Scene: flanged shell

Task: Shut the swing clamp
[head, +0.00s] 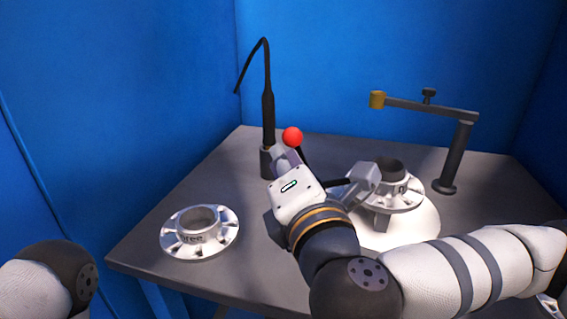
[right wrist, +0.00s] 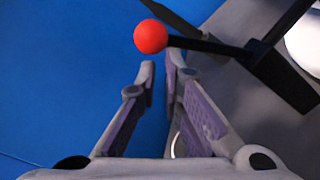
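A red ball knob (head: 292,137) sits on a thin dark lever, which I take to be the swing clamp's handle. It also shows in the right wrist view (right wrist: 151,36), where the black lever (right wrist: 205,46) runs right to a wider black bar (right wrist: 282,80). In the head view a dark bar (head: 338,182) emerges from behind my gripper towards a flanged shell (head: 400,192) on a white round base (head: 425,222). My right gripper (head: 284,152) is open and empty, its fingertips (right wrist: 160,70) just short of the knob. My left gripper is out of view.
Another flanged shell (head: 200,232) lies at the table's left. A dark upright tool with a cable (head: 268,105) stands close behind my right gripper. A post (head: 457,155) with a yellow-tipped arm (head: 420,106) stands back right. The front left tabletop (head: 240,272) is clear.

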